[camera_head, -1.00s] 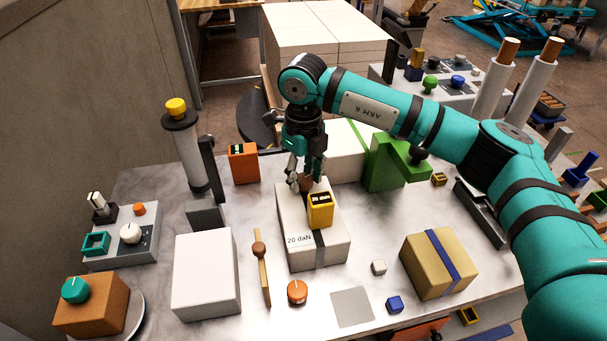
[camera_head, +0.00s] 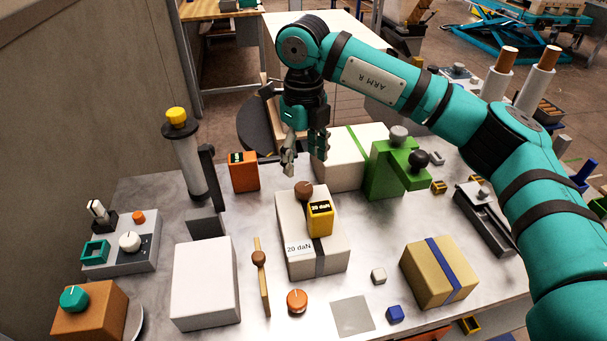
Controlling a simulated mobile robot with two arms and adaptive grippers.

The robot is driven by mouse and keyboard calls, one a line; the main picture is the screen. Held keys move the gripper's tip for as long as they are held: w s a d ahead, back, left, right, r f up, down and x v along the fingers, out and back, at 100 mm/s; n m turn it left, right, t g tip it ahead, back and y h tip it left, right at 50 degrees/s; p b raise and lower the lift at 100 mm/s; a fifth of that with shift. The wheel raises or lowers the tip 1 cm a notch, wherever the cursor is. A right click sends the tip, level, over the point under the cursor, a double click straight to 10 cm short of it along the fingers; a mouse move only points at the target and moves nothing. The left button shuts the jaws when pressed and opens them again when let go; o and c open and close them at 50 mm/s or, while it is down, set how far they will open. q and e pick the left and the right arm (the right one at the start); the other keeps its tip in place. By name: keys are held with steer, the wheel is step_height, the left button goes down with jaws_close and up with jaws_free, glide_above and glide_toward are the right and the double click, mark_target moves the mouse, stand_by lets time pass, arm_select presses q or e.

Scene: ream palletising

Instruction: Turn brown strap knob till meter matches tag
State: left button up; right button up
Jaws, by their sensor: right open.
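A white package (camera_head: 288,218) with a grey strap (camera_head: 320,263) lies in the middle of the table. The brown strap knob (camera_head: 303,190) stands on its top near the far end, now in plain view. A yellow meter (camera_head: 320,222) sits beside the knob; its small dark display seems to end in "daN", but I cannot read the number surely. The tag (camera_head: 299,248) on the package's front edge reads "20 daN". My right gripper (camera_head: 305,162) is open and empty above and behind the knob, pointing down, apart from it. My left gripper is out of view.
A white package with a green strap (camera_head: 341,160) and a green device (camera_head: 383,172) stand behind. An orange meter (camera_head: 244,171) stands back left, a plain white block (camera_head: 206,282) front left, a tan blue-strapped package (camera_head: 422,283) front right. An orange knob (camera_head: 297,300) lies in front.

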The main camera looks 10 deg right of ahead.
steer(key=shift+r, duration=2.3)
